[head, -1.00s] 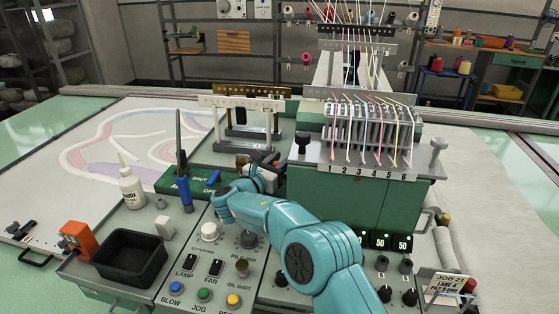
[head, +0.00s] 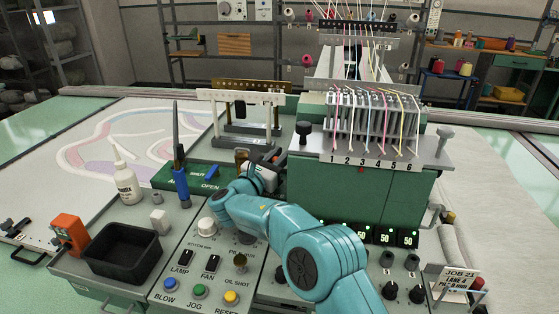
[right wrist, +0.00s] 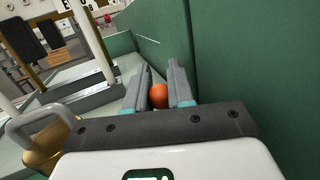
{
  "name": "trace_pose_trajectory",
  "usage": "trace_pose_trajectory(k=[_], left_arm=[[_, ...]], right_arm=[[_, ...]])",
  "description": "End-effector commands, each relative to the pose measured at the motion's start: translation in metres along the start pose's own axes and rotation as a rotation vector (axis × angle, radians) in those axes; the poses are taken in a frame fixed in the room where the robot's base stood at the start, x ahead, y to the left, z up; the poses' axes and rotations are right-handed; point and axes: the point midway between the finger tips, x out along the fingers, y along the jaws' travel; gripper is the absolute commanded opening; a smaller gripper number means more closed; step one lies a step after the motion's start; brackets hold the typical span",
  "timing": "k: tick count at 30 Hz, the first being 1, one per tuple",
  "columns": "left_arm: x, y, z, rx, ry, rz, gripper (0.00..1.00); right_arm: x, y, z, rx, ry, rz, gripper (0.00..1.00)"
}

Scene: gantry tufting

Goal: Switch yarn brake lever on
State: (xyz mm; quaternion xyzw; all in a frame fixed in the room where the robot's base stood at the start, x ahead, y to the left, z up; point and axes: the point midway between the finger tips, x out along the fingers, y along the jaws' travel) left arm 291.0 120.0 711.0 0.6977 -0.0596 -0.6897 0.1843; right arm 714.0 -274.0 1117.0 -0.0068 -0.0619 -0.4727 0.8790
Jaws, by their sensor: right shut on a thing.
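An orange ball knob (right wrist: 158,95), which appears to top the yarn brake lever, sits between the fingers of my right gripper (right wrist: 157,88) in the right wrist view. The gripper is shut on it. The lever's shaft is hidden behind the gripper body, so its tilt cannot be told. In the head view my right gripper (head: 264,163) is low beside the left side of the green yarn box (head: 360,200), and the knob is hidden there. My left gripper is not in view.
A green wall (right wrist: 240,70) stands close on the right of the fingers. White posts (right wrist: 85,40) and a metal handle (right wrist: 38,125) are on the left. A blue lever (head: 212,173) lies on the green plate.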

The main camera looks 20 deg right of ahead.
Motion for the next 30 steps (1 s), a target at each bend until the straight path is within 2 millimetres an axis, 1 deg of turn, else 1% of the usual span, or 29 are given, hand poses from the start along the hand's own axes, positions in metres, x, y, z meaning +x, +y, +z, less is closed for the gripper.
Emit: trace_pose_trajectory(k=[1, 2, 3, 12, 14, 16, 17, 20, 25, 30], left_arm=[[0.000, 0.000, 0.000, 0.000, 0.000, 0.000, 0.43], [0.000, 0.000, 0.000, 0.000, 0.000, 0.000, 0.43], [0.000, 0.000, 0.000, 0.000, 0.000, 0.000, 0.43], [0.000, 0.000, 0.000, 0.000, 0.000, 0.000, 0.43], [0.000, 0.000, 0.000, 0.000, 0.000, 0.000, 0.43], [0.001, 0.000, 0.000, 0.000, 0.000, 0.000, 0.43], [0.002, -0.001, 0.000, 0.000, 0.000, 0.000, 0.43], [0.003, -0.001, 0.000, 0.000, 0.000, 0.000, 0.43], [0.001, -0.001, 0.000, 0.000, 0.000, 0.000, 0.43], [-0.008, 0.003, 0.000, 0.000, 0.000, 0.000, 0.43]], right_arm=[[0.000, -0.001, 0.000, 0.000, 0.001, -0.002, 0.00], [0.000, -0.001, 0.000, 0.000, 0.001, -0.001, 0.25], [0.001, -0.001, 0.000, 0.000, 0.001, -0.002, 0.33], [0.001, 0.000, 0.001, 0.001, 0.001, -0.001, 0.33], [0.001, 0.000, 0.005, 0.003, 0.000, -0.001, 0.33], [0.002, 0.001, 0.014, 0.005, -0.001, 0.000, 0.33], [0.002, 0.001, 0.019, 0.005, -0.001, 0.000, 0.33], [0.005, 0.001, 0.043, 0.008, -0.001, -0.002, 0.33], [0.011, 0.003, 0.090, 0.008, -0.001, -0.001, 0.33], [0.016, 0.006, 0.139, 0.006, -0.001, -0.001, 0.33]])
